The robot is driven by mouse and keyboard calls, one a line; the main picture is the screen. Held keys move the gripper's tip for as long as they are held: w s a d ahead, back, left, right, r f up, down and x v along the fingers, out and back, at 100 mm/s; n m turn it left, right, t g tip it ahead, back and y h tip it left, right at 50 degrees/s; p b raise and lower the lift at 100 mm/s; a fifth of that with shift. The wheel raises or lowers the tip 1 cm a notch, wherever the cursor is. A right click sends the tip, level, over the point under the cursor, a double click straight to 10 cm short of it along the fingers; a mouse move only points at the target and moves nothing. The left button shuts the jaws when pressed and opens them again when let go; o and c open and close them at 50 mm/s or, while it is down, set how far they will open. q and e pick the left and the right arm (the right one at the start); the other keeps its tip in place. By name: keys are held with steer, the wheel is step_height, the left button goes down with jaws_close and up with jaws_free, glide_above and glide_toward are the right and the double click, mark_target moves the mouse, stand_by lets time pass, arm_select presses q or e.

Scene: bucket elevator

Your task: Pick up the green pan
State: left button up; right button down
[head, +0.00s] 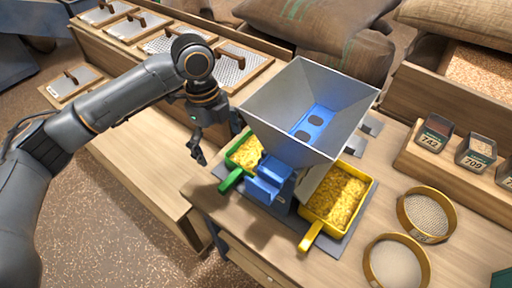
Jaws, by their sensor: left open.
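The green pan (232,179) sits on the bench at the left side of the grey and blue hopper machine (310,112). It is filled with yellow grain, and its green handle points toward the lower left. The hopper hides part of its right side. My left gripper (199,158) hangs above and to the left of the green pan, fingers pointing down, open and apart from it. A yellow pan (308,240) of the same kind, also full of grain, sits to the right of the machine. My right gripper is out of view.
Two round sieves (427,216) lie at the right of the bench. Labelled sample jars (434,135) stand in a wooden rack. Framed screens (229,66) lie along the back left, with sacks (312,42) behind. The wooden surface at left is clear.

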arm_select(q)
glide_above(230, 178)
steer(key=f, duration=0.7)
steer(key=shift+a+p, duration=0.3)
steer(key=shift+a, duration=0.05)
steer(key=shift+f, duration=0.35)
steer(key=shift+d+f, duration=0.15)
steer(key=shift+f, duration=0.4)
steer(key=f, duration=0.3)
steer(key=f+p, duration=0.1)
steer(key=shift+d+f, duration=0.2)
steer(key=shift+d, duration=0.05)
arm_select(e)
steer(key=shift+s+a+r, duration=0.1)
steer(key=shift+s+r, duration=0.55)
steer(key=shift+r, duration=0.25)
arm_select(q)
steer(key=shift+c, duration=0.4)
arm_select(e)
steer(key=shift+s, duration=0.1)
